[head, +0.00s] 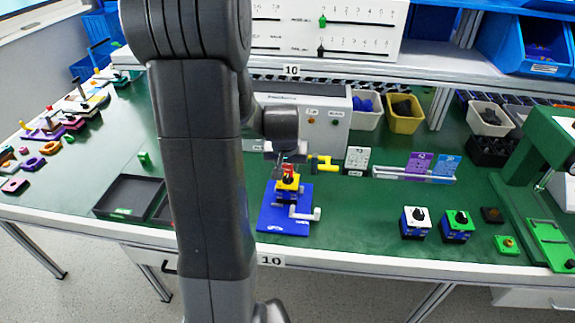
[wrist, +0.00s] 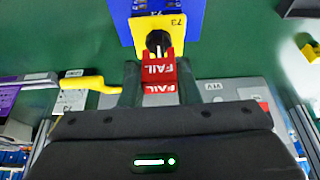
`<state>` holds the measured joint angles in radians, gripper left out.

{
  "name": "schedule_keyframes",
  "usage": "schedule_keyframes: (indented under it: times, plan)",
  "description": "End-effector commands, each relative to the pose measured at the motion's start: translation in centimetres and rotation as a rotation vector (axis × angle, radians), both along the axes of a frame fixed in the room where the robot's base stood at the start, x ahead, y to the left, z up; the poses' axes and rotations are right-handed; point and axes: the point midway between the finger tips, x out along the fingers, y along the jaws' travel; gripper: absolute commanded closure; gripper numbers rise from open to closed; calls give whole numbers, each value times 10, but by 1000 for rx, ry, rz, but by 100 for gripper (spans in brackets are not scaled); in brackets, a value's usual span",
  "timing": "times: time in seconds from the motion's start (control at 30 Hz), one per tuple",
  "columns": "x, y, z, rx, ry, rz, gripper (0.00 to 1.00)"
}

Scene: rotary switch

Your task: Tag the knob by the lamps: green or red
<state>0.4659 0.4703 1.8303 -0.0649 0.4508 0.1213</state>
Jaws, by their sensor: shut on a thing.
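The switch (head: 288,188) with a yellow top stands in a blue fixture (head: 275,218) on the green bench. Its black knob (wrist: 158,40) shows in the wrist view on the yellow plate (wrist: 142,50). My gripper (wrist: 158,82) is shut on a red tag (wrist: 158,70) lettered FAIL. The tag's far end is at the knob's near side and overlaps the yellow plate; I cannot tell whether it is seated on the knob. In the head view my gripper (head: 287,160) is right above the switch. The grey tester box (head: 335,132) behind has small lamps; which is lit is unclear.
Two more switches (head: 416,222) (head: 457,225) stand to the right. A black tray (head: 130,190) with a green label lies left, beside one partly hidden by my arm. A card rack (head: 410,175) stands behind.

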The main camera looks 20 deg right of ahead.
Motion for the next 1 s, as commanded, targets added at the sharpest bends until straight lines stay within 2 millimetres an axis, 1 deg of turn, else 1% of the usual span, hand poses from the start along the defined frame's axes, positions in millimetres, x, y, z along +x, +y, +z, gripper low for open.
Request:
schedule_keyframes:
  times: [0.37,1.0]
  plan:
    - [0,0,-1,0,0,0,92]
    - [0,0,-18,0,0,0,92]
